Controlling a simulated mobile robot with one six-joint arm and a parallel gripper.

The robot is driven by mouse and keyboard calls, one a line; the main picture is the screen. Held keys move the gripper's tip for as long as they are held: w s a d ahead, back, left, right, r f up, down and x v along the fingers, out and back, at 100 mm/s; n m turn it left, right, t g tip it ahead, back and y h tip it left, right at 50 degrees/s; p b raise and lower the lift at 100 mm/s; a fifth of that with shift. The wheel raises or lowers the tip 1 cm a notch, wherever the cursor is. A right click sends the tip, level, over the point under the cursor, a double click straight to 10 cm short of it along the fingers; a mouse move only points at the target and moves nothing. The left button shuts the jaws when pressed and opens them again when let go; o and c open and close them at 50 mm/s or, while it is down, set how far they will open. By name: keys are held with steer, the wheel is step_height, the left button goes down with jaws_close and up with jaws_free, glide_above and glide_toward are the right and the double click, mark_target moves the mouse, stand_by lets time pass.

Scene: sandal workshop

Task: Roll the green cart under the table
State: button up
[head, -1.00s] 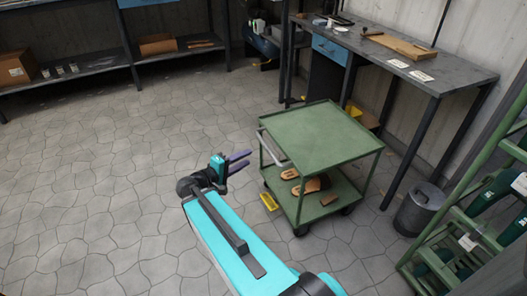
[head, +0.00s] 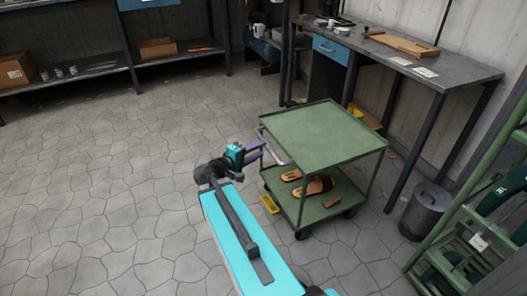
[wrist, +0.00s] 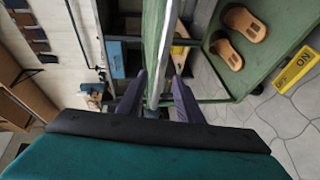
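The green cart (head: 318,136) stands on the stone floor in front of the grey table (head: 455,72). Sandals (head: 313,187) lie on its lower shelf. Its pale handle (head: 276,148) is on the left side. My gripper (head: 262,150) is at this handle, its purple fingers pointing toward the cart. In the wrist view, the gripper (wrist: 158,95) has its fingers apart, with the pale handle bar (wrist: 159,70) between them. I see no firm contact on either side.
A yellow sign (head: 270,203) is at the cart's lower left edge. A metal bin (head: 425,212) stands right of the cart, near a green rack (head: 470,215). A blue drawer unit (head: 331,49) fills the table's left end. The floor on the left is clear.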

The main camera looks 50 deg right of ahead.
mark_target(267, 146)
steer(key=shift+d+f+b, duration=0.25)
steer(key=shift+d+b, duration=0.05)
steer(key=shift+d, duration=1)
steer(key=shift+d+f+b, duration=0.2)
steer(key=shift+d+b, duration=0.1)
steer(key=shift+d, duration=1)
